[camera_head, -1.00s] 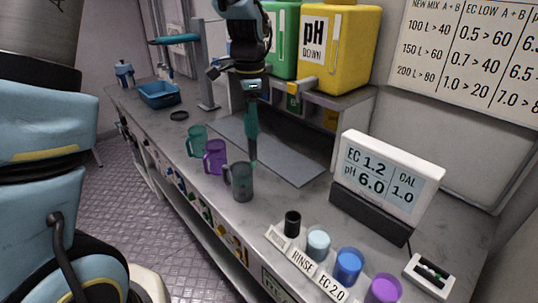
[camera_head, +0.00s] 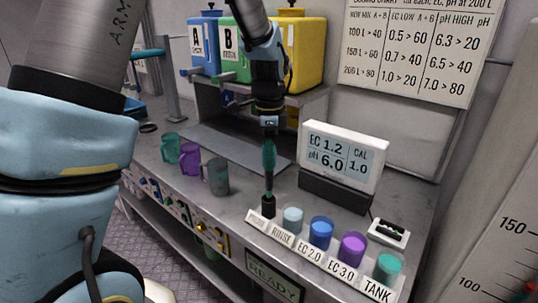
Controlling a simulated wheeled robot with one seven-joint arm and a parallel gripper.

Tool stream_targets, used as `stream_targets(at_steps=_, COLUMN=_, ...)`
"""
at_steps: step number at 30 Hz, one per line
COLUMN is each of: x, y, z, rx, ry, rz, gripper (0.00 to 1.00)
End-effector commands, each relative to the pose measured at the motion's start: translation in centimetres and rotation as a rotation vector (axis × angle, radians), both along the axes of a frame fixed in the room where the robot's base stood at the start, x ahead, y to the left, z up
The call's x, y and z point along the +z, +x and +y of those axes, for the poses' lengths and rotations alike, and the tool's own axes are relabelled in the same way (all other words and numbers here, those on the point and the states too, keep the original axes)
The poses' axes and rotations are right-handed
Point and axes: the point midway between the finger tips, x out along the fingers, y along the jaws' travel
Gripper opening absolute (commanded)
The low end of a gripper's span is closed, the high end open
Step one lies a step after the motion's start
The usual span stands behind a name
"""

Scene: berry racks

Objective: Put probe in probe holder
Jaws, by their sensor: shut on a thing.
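The probe (camera_head: 269,154) has a teal body and a thin dark lower end. It hangs upright below my gripper (camera_head: 269,124), which is shut on its upper end. The probe holder (camera_head: 268,207) is a small black cylinder at the left end of the row of cups near the counter's front edge. The probe's lower end meets the holder's top in the picture. I cannot tell how far it is inside, or whether it touches.
Cups marked RINSE (camera_head: 292,219), EC 2.0 (camera_head: 321,232), EC 3.0 (camera_head: 351,248) and TANK (camera_head: 388,267) stand right of the holder. The meter (camera_head: 343,158) is behind them. A grey mug (camera_head: 217,178), purple mug (camera_head: 189,160) and green mug (camera_head: 170,148) stand left.

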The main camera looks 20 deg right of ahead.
Motion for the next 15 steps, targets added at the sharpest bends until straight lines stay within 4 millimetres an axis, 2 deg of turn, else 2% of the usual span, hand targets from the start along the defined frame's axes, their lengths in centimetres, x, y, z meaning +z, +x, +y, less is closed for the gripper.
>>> stream_targets(at_steps=1, x=-0.8, y=0.0, z=0.0, rx=0.0, ry=0.001, rz=0.0, gripper=0.0)
stream_targets(at_steps=15, x=-4.8, y=0.0, z=0.0, rx=0.0, ry=0.001, rz=0.001, gripper=0.0)
